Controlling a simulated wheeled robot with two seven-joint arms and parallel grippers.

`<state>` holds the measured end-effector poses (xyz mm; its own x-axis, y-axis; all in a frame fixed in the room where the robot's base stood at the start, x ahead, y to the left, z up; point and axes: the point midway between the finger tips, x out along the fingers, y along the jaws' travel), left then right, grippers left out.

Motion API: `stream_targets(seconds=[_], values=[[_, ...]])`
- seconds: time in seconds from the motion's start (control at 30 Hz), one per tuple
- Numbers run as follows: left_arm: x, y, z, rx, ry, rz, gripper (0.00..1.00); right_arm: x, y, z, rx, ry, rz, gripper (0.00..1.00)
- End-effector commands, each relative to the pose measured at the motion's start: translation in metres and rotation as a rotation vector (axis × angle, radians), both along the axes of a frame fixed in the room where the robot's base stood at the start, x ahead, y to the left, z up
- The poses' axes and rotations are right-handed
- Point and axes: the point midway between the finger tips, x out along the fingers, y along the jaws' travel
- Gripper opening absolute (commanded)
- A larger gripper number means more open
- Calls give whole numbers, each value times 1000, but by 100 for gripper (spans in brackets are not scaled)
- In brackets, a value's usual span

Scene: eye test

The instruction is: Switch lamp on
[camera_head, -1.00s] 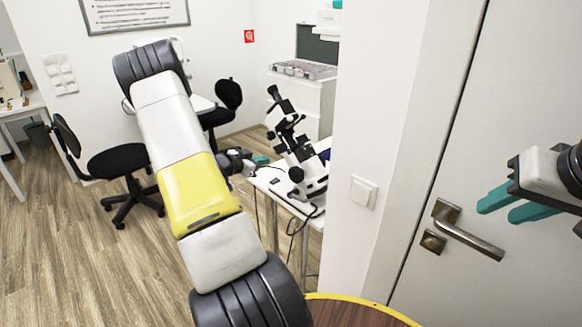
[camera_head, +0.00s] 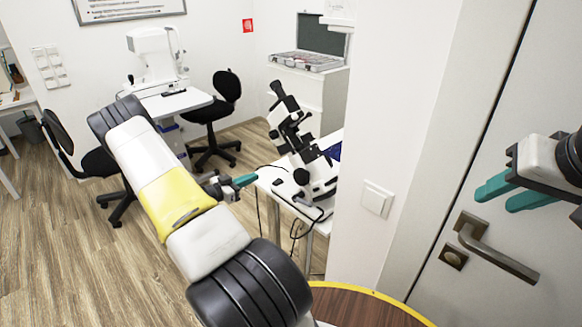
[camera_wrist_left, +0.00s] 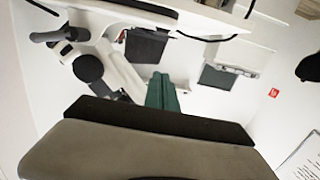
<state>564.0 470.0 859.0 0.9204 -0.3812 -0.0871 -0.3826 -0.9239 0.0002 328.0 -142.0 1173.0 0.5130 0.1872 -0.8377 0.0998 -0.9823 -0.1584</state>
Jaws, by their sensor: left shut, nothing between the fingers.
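A black and white microscope-like instrument (camera_head: 300,145), which looks like a slit lamp, stands on a small white table (camera_head: 272,183) in the middle of the head view. I cannot see whether it is lit. My left gripper (camera_head: 247,180) is shut and empty, just left of the instrument near the table's edge, apart from it. In the left wrist view its teal fingers (camera_wrist_left: 162,92) are together, with the instrument's black knob (camera_wrist_left: 88,68) to their left. My right gripper (camera_head: 497,197) is open and empty in front of the door.
A white wall switch (camera_head: 377,198) is on the wall beside the door. The door handle (camera_head: 495,247) lies below my right gripper. A black chair (camera_head: 218,115) and another white instrument (camera_head: 155,62) stand farther back. Cables hang below the instrument's table.

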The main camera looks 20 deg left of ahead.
Motion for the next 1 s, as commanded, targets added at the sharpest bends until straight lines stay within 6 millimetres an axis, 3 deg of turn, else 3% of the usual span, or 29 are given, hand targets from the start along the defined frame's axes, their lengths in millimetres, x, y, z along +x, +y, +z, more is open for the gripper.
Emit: stream_targets(seconds=[0.17,0.57,0.8,1.0], values=[[16,-7,-1,0,-1,-3,0,0,0,0,0,0,0,37],[92,-39,-9,-1,-1,-2,0,0,0,0,0,0,0,37],[97,-40,-41,-1,2,0,0,0,0,0,0,0,0,37],[98,-41,-48,0,1,0,0,0,0,0,0,0,0,37]])
